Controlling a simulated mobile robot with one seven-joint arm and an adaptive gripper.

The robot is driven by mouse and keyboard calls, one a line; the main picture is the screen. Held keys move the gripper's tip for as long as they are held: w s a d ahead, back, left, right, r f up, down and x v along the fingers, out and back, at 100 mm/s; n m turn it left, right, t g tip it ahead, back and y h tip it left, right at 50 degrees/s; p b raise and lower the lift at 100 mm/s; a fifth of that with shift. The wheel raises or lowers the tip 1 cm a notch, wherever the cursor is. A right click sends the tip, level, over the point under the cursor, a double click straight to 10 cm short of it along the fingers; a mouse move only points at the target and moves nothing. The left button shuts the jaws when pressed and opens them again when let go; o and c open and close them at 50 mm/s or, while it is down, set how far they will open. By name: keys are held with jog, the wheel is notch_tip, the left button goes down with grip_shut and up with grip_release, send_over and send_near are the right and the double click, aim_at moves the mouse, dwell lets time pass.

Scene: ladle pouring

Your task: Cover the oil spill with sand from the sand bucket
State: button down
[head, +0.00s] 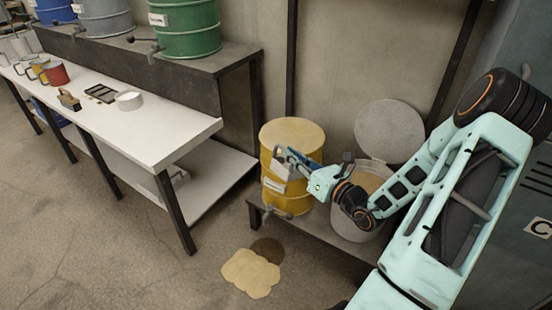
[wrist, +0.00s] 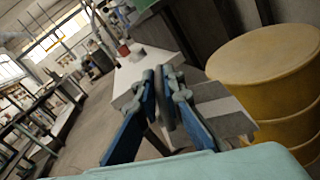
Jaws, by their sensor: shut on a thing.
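My gripper (head: 287,156) is shut on a grey metal scoop (head: 279,168), held in front of the yellow barrel. In the wrist view, the blue fingers (wrist: 166,78) close on the dark handle, and the scoop's flat grey sides (wrist: 222,117) show at right. I cannot see whether it holds sand. The sand bucket (head: 349,222) stands on a low bench, partly behind my arm, with tan sand (head: 372,182) in its mouth. The oil spill (head: 269,248) is a dark floor patch. A tan sand patch (head: 250,274) overlaps its lower left, leaving the upper right dark.
The yellow barrel (head: 291,136) with a tap stands on the low bench (head: 330,248), directly behind the scoop. A round grey lid (head: 390,131) leans on the wall. A white table (head: 150,130) with mugs stands at left. The floor around the spill is clear.

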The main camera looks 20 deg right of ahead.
jog(key=w+d+m+t+h+p, duration=0.1)
jog(key=w+d+m+h+p, duration=0.2)
jog(key=d+m+h+p, duration=0.8)
jog(key=s+d+f+g+h+p, duration=0.1)
jog(key=d+f+p, duration=0.15)
jog(key=d, duration=0.55)
jog(key=s+d+f+g+h+p, duration=0.1)
jog(key=s+d+f+p, duration=0.15)
jog(key=d, duration=0.65)
jog(key=d+f+b, duration=0.1)
jog(key=f+b, duration=0.6)
jog(key=s+d+f+b, duration=0.1)
jog(key=d+f+b, duration=0.1)
jog(key=f+b, duration=0.5)
jog(key=shift+d+f+b, duration=0.3)
jog(key=shift+f+b, duration=0.1)
jog(key=shift+b, duration=0.15)
jog(key=shift+r, duration=0.15)
